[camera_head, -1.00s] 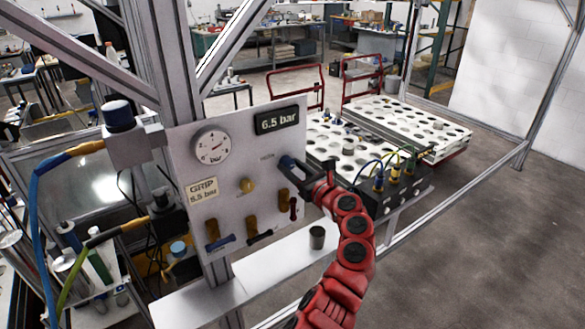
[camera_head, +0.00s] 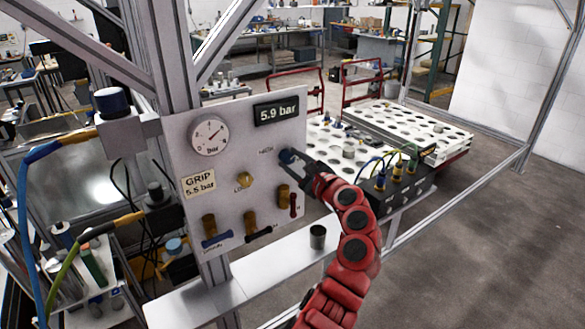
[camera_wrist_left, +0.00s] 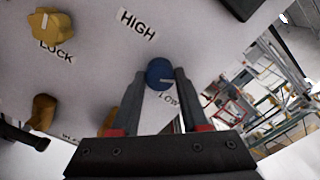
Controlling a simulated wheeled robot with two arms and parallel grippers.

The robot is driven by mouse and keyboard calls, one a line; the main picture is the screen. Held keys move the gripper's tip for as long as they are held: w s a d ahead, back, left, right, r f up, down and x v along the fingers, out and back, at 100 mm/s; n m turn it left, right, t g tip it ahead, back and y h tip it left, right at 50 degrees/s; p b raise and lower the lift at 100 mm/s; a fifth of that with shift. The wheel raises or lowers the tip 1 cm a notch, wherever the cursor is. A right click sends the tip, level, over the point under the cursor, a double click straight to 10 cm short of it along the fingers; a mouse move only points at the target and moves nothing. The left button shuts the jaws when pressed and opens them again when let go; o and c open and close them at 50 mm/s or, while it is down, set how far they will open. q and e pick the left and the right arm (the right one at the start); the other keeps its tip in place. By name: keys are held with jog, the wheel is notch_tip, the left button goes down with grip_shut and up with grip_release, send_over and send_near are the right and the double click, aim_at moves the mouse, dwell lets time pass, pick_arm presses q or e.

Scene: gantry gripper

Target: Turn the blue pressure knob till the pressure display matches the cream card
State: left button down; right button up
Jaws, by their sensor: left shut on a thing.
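The blue pressure knob (camera_head: 287,156) sits on the right part of the grey panel. My left gripper (camera_head: 291,163) is shut on it, one finger on each side. In the left wrist view the round blue knob (camera_wrist_left: 159,72) shows between the fingertips, its white mark pointing right, near the LOW label (camera_wrist_left: 168,98). The HIGH label (camera_wrist_left: 138,24) is above it. The pressure display (camera_head: 277,110) at the panel's top right reads 5.9 bar. The cream card (camera_head: 199,184) on the panel's left reads GRIP 5.5 bar. My right gripper is not in view.
A round gauge (camera_head: 209,135) is at the panel's upper left. A yellow LOCK knob (camera_head: 244,180) and several brass valves with small levers sit left of and below the blue knob. A black connector box (camera_head: 397,187) stands right.

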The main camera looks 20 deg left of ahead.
pick_arm(q)
jog(key=shift+n+b, duration=0.65)
jog(key=shift+n, duration=0.35)
jog(key=shift+c, duration=2.1)
grip_release()
jog(key=shift+d, duration=0.1)
jog(key=b+v, duration=0.4)
jog(key=v, duration=1.3)
jog(key=shift+s, duration=0.2)
